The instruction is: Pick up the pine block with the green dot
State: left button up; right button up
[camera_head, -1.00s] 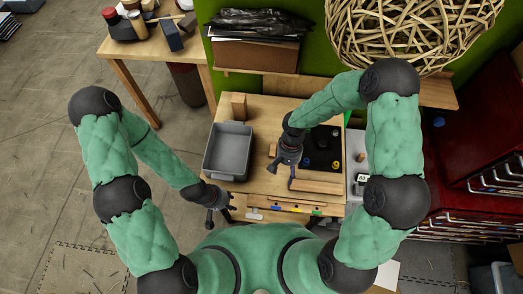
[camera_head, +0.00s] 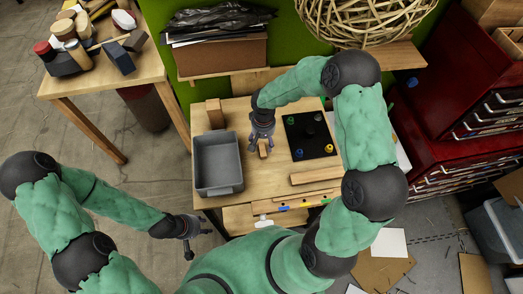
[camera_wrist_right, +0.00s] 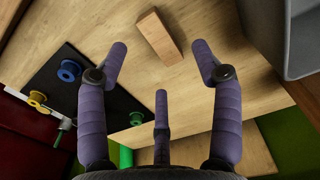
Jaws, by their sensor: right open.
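A small pine block (camera_head: 263,148) lies on the wooden table under my right gripper (camera_head: 261,143). In the right wrist view the pine block (camera_wrist_right: 159,37) lies flat beyond the fingertips. My right gripper (camera_wrist_right: 160,62) is open and empty, its fingers spread and apart from the block. No green dot shows on the visible faces of this block. A second wooden block (camera_head: 215,113) stands upright behind the grey bin, and no dot shows on it. My left gripper (camera_head: 197,241) is off the table's front left; its fingers look spread and empty.
A grey bin (camera_head: 241,165) stands on the left of the table. A black board (camera_head: 309,147) with green, blue and yellow spools lies to the right. A long wooden bar (camera_head: 316,174) lies near the front. Bare tabletop surrounds the small block.

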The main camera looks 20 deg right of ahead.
aim_at(264, 149)
jog(key=f, duration=0.5)
jog(key=shift+d+f, duration=0.2)
jog(key=shift+f, duration=0.1)
jog(key=c, duration=1)
jog(key=shift+r, duration=0.15)
jog(key=shift+c, duration=0.3)
